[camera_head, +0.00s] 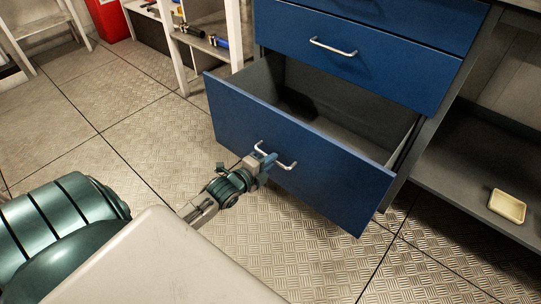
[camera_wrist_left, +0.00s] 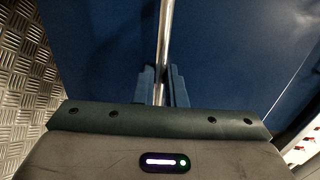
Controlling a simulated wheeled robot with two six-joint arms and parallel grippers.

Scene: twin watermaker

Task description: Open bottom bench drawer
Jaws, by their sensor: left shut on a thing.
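The bottom bench drawer (camera_head: 290,165) has a blue front and stands pulled well out of the bench. Its grey inside shows and looks empty where visible. My left gripper (camera_head: 264,163) is at the drawer's silver bar handle (camera_head: 287,165), shut on it. In the left wrist view the two fingers (camera_wrist_left: 162,88) sit on either side of the bar handle (camera_wrist_left: 165,40), with the blue drawer front (camera_wrist_left: 230,60) behind. My right gripper is in neither view.
Blue drawers above, one with a silver handle (camera_head: 333,47), are closed. A pale yellow tray (camera_head: 507,206) lies on the grey shelf at right. A white shelf rack (camera_head: 182,50) stands behind at left. The patterned metal floor (camera_head: 140,120) left of the drawer is clear.

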